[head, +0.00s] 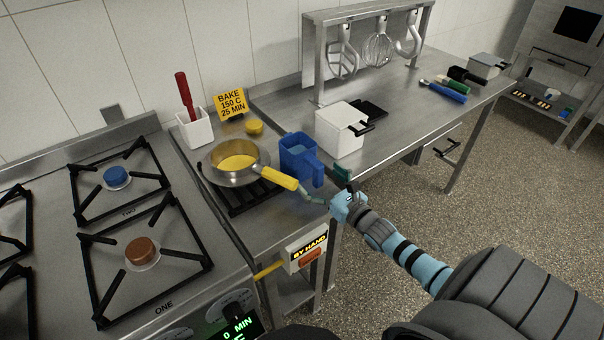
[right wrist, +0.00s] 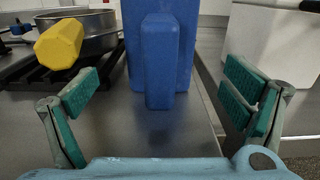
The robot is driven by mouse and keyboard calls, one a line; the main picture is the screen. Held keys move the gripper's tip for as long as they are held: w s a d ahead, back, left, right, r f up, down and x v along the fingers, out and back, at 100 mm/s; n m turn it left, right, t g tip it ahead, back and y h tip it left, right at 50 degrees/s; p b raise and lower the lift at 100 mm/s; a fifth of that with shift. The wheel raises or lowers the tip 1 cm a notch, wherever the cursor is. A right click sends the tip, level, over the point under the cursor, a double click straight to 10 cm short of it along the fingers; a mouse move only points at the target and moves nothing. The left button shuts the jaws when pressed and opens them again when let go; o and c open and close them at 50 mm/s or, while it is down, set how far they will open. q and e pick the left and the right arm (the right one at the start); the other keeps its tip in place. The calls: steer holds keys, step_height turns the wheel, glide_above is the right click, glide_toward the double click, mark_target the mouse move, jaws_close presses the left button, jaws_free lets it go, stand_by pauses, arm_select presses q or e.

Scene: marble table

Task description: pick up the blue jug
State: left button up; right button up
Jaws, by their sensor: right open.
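The blue jug (head: 297,158) stands upright on the steel counter, just right of the pan, with its handle facing my right gripper. In the right wrist view the jug (right wrist: 190,45) fills the upper middle, its handle (right wrist: 160,62) centred between the fingers. My right gripper (head: 329,187) is open and empty, in front of the handle. In the right wrist view its green-padded fingertips (right wrist: 162,105) are spread to either side, apart from the jug. My left gripper is not in view.
A metal pan (head: 212,166) with a yellow handle (head: 280,177) sits on a black rack close left of the jug. A white box (head: 340,128) stands to the right. A white holder (head: 193,130) and yellow sign (head: 231,103) stand behind. The stove (head: 60,250) is left.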

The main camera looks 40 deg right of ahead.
mark_target(307, 167)
steer(key=w+b, duration=0.4)
steer(key=w, duration=0.1)
steer(key=shift+w+f+b, duration=0.1)
steer(key=shift+f+b, duration=0.1)
steer(key=shift+b, duration=0.1)
steer(key=shift+w+r, duration=0.1)
steer(key=shift+w, duration=0.2)
steer(key=shift+d+r, duration=0.1)
steer(key=shift+r, duration=0.15)
steer(key=shift+c, duration=0.4)
steer(key=c, duration=1.7)
step_height(307, 167, up, 20)
steer(key=p, duration=1.7)
steer(key=shift+p, duration=0.3)
steer(key=o, duration=0.9)
steer(key=c, duration=0.5)
